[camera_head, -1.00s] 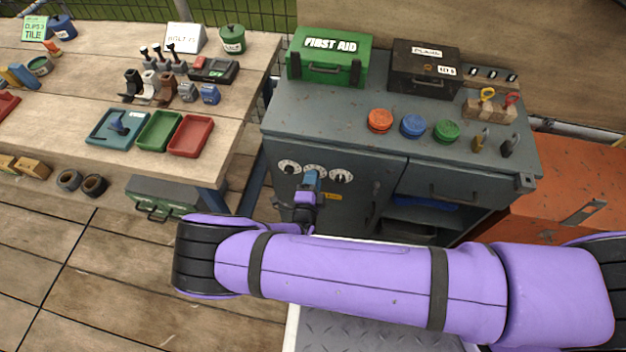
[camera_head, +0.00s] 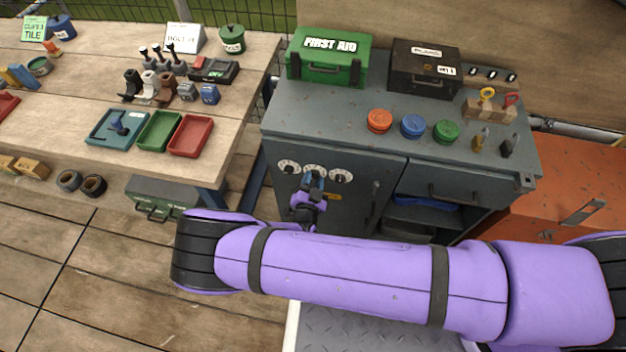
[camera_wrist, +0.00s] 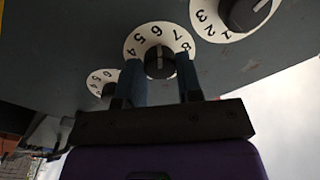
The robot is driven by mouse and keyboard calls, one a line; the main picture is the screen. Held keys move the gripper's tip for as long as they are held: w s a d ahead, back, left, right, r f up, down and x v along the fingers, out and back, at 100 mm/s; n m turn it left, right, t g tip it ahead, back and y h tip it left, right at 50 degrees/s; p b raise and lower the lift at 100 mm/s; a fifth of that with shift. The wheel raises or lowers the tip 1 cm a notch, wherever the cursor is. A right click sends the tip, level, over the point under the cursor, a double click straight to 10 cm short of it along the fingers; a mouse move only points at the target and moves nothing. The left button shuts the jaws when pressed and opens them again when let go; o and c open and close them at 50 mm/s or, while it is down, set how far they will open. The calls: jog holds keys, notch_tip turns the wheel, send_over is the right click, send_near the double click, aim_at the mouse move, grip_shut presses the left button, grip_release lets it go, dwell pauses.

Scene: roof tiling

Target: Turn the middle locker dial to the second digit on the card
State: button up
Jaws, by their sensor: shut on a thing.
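The locker's middle dial (camera_wrist: 136,46) is a white ring with black digits around a black knob (camera_wrist: 160,62). My gripper (camera_wrist: 158,78) is shut on this knob, one blue finger at each side. In the wrist view the knob's pale line points up, roughly toward the 6; the fingers and knob hide the lower digits. In the head view my gripper (camera_head: 313,183) is at the middle dial (camera_head: 314,169), partly covering it. The left dial (camera_head: 289,167) and right dial (camera_head: 341,176) stand free beside it. I cannot make out a card with the dial digits.
The grey locker cabinet (camera_head: 285,130) carries a green first aid box (camera_head: 328,62), a black box (camera_head: 424,70) and orange, blue and green round things. A yellow label (camera_head: 333,197) is below the dials. A wooden workbench (camera_head: 85,75) stands at the left.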

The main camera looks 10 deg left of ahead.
jog(key=shift+n, duration=0.3)
dwell(0.4)
jog(key=o, duration=0.9)
jog(key=shift+o, duration=0.2)
jog(key=s, duration=0.7)
jog(key=shift+s+a+f, duration=0.15)
jog(key=shift+s+a, duration=0.05)
jog(key=shift+s, duration=0.1)
